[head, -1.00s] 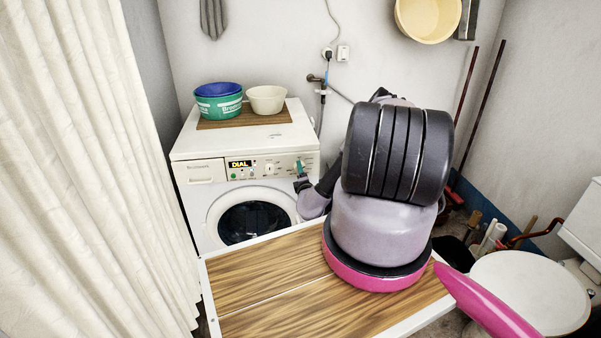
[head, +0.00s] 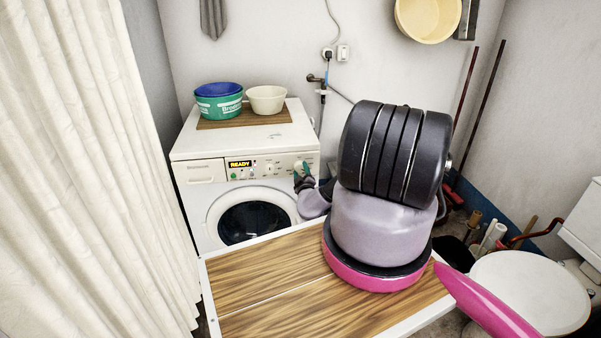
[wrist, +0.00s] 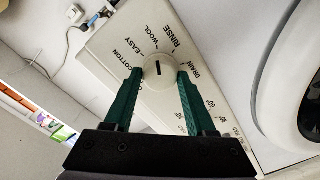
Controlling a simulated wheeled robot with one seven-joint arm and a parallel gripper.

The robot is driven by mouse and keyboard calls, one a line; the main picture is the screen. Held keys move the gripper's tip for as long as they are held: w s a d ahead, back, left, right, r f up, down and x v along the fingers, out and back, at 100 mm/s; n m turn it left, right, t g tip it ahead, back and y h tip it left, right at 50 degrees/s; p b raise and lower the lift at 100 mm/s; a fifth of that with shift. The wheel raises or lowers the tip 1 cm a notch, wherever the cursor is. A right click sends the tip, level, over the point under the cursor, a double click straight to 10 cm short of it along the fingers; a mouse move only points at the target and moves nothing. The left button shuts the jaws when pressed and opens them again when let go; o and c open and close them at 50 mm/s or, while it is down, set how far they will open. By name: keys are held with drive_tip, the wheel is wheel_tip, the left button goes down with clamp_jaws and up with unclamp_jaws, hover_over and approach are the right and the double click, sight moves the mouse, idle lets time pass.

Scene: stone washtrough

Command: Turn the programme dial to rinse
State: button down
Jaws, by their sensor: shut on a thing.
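The washing machine (head: 247,190) stands against the back wall, with the white programme dial (wrist: 158,74) at the right end of its control panel. My gripper (wrist: 157,78) is shut on the dial, with one green finger at each side of it. In the head view the green fingertips (head: 301,170) are at the dial and partly hide it. The dark mark on the dial points up in the wrist view, towards the area of the WOOL and RINSE labels (wrist: 173,40); I cannot tell exactly which.
A wooden-topped table (head: 262,275) stands in front of the machine, below my arm. Bowls (head: 219,105) sit on the machine top. A curtain (head: 80,150) hangs at the left. A round white lid or stool (head: 525,295) is at the lower right.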

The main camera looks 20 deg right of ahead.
drive_tip(key=m, duration=0.4)
drive_tip(key=shift+a, duration=0.15)
drive_tip(key=shift+m, duration=2.1)
drive_tip(key=shift+c, duration=1.1)
unclamp_jaws()
drive_tip(key=v, duration=1)
drive_tip(key=shift+s, duration=0.4)
drive_tip(key=shift+r, duration=0.1)
